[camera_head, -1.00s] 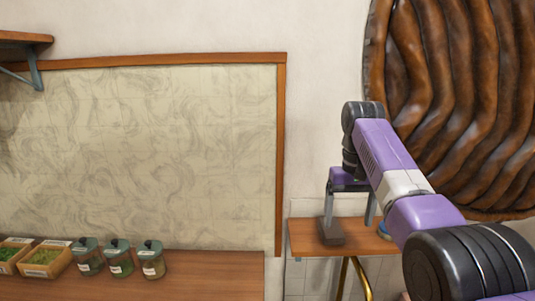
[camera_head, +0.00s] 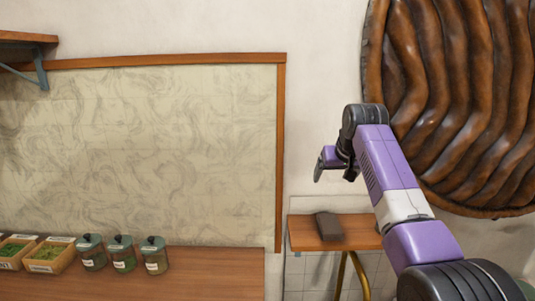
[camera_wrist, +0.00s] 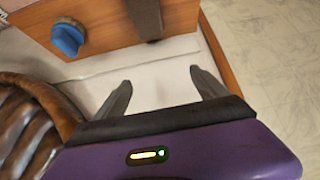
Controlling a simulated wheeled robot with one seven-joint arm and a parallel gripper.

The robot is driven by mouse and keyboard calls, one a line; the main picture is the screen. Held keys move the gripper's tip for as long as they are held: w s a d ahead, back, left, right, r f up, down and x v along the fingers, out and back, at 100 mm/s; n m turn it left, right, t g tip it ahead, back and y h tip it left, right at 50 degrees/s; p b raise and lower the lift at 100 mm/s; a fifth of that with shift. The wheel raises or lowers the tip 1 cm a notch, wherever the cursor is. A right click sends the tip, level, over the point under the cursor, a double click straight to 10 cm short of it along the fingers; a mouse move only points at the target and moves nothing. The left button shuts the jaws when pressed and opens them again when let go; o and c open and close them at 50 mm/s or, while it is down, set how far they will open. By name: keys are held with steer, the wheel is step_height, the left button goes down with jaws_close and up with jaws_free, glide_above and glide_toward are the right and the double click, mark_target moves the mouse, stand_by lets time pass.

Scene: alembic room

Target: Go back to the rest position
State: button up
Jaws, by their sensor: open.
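My gripper (camera_head: 332,170) is raised above and clear of the small wooden side table (camera_head: 365,230) in the head view. In the wrist view its two grey fingers (camera_wrist: 164,92) stand apart with nothing between them. A dark brown block (camera_head: 329,226) lies on the small table, apart from my gripper. The block also shows in the wrist view (camera_wrist: 146,18) at the top edge, cut off by the frame.
A long counter (camera_head: 200,272) at left holds lidded jars (camera_head: 123,255) and wooden boxes of green stuff (camera_head: 52,256). A large ridged brown wall piece (camera_head: 455,100) is close behind my arm. A shelf (camera_head: 25,38) juts out at upper left.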

step_height(320, 180, down, 4)
steer(key=w+t, duration=0.2)
steer(key=t, duration=0.4)
glide_above(332, 238)
steer(key=w+a, duration=0.2)
steer(key=shift+y, duration=0.3)
step_height(332, 238, down, 6)
steer(key=shift+s+d+f, duration=0.1)
steer(key=shift+d, duration=0.05)
steer(key=s+f+t, duration=0.2)
steer(key=s+f, duration=0.2)
steer(key=s, duration=0.4)
steer(key=s+f+t, duration=0.1)
steer(key=s+f, duration=0.4)
steer(key=s, duration=0.3)
steer(key=s+d+g, duration=0.1)
steer(key=s+d, duration=0.1)
steer(key=s, duration=4.8)
steer(key=shift+s+f+g+h, duration=0.15)
steer(key=shift+f+g+h, duration=0.2)
steer(key=shift+g+h, duration=0.05)
steer(key=shift+o, duration=0.5)
steer(key=shift+d, duration=0.1)
